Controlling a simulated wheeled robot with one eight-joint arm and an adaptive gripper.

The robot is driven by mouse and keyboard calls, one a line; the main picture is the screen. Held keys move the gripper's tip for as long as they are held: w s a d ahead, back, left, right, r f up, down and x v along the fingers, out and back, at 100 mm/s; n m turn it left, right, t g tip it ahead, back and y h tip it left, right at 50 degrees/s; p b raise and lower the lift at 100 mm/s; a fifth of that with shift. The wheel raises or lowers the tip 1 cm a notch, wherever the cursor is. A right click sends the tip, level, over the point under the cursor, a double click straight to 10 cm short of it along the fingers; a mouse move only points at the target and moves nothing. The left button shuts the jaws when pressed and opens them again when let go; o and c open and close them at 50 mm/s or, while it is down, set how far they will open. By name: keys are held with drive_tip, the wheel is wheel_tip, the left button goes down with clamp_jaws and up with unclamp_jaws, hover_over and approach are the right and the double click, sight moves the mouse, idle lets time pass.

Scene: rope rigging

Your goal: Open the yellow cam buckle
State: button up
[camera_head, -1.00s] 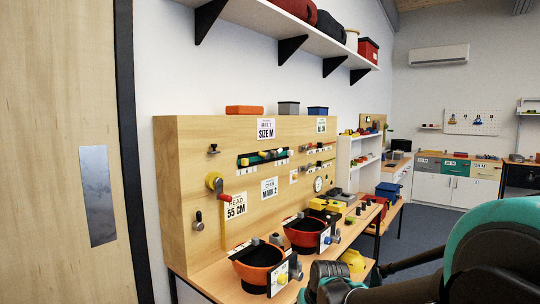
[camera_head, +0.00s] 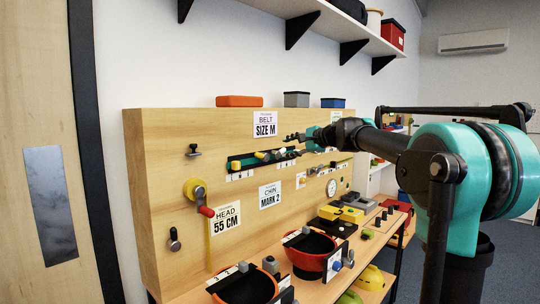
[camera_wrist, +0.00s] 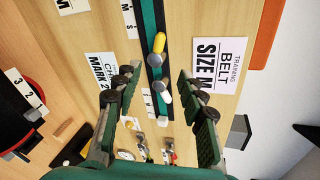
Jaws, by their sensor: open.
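A teal and black belt strap (camera_head: 240,163) runs across the wooden board, also seen in the wrist view (camera_wrist: 150,22). On it sits a buckle with a yellow lever (camera_head: 262,156), which shows clearly in the wrist view (camera_wrist: 159,43). A similar buckle with a white lever (camera_wrist: 166,98) sits beside it on the strap. My gripper (camera_head: 302,138) is in front of the board near the strap's right end. In the wrist view my gripper (camera_wrist: 157,78) is open and empty, its fingers on either side of the strap. Contact with the board cannot be told.
A sign reading BELT SIZE M (camera_head: 265,124) is above the strap; a CHIN MARK 2 sign (camera_head: 270,195) is below. A yellow reel with a red handle (camera_head: 196,190) is at the board's left. Helmets (camera_head: 310,250) and yellow boxes (camera_head: 345,214) stand on the bench below.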

sight(261, 155)
drive_tip(key=x, duration=1.7)
drive_tip(key=shift+a+f, duration=0.1)
drive_tip(key=shift+f, duration=0.05)
drive_tip(key=shift+c, duration=0.3)
clamp_jaws()
